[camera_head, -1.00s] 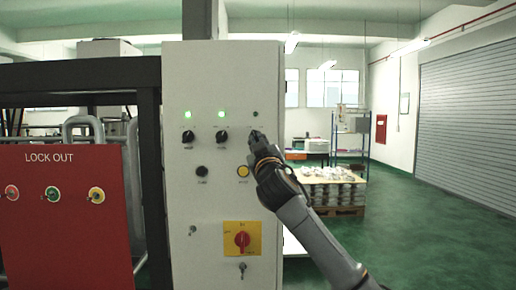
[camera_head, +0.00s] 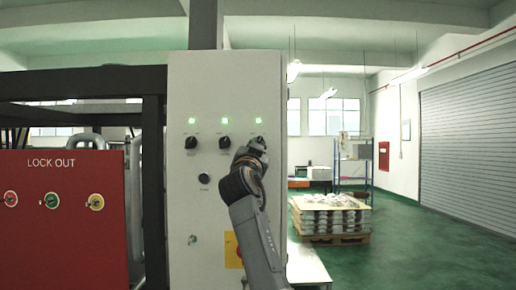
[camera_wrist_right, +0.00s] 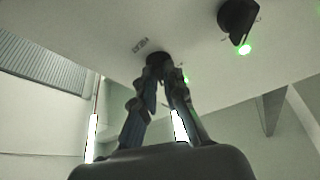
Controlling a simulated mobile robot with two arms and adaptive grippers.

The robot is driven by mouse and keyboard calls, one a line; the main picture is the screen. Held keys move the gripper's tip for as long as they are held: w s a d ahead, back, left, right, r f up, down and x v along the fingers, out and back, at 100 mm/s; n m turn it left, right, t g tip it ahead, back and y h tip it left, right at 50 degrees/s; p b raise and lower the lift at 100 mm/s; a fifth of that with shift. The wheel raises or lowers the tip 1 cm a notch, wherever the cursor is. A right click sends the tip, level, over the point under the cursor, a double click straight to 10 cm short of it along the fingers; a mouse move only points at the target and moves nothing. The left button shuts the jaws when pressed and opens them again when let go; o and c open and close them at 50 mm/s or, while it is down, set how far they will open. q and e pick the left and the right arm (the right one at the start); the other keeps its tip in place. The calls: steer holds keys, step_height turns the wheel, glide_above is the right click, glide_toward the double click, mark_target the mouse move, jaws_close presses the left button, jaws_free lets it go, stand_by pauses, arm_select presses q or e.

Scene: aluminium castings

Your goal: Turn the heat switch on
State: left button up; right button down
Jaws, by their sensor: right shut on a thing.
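The light grey control panel (camera_head: 185,215) carries a row of black rotary switches, each under a lit green lamp. The rightmost switch (camera_wrist_right: 158,58) is between the fingertips of my right gripper (camera_head: 258,145). In the wrist view the gripper (camera_wrist_right: 160,72) is shut on this switch's knob, and a printed label beside it is too small to read. The lamp (camera_head: 258,120) above this switch glows green. In the head view the gripper mostly hides the knob. My left gripper is not in view.
The left switch (camera_head: 191,142) and middle switch (camera_head: 224,142) stand beside the held one. A black button (camera_head: 204,178) is below. A red LOCK OUT board (camera_head: 60,235) is at left; a loaded pallet (camera_head: 330,218) stands behind right.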

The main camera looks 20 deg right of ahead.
steer(key=shift+a+r+m+g+h, duration=0.1)
steer(key=shift+r+m+g+h, duration=0.15)
steer(key=shift+m, duration=0.55)
steer(key=shift+m+h+p, duration=0.25)
steer(key=shift+m+p, duration=0.05)
steer(key=c, duration=1.6)
jaws_free()
steer(key=shift+g, duration=0.25)
steer(key=shift+o, duration=0.9)
steer(key=shift+w+f, duration=0.1)
steer(key=shift+f, duration=0.05)
steer(key=v, duration=0.7)
steer(key=shift+f, duration=0.1)
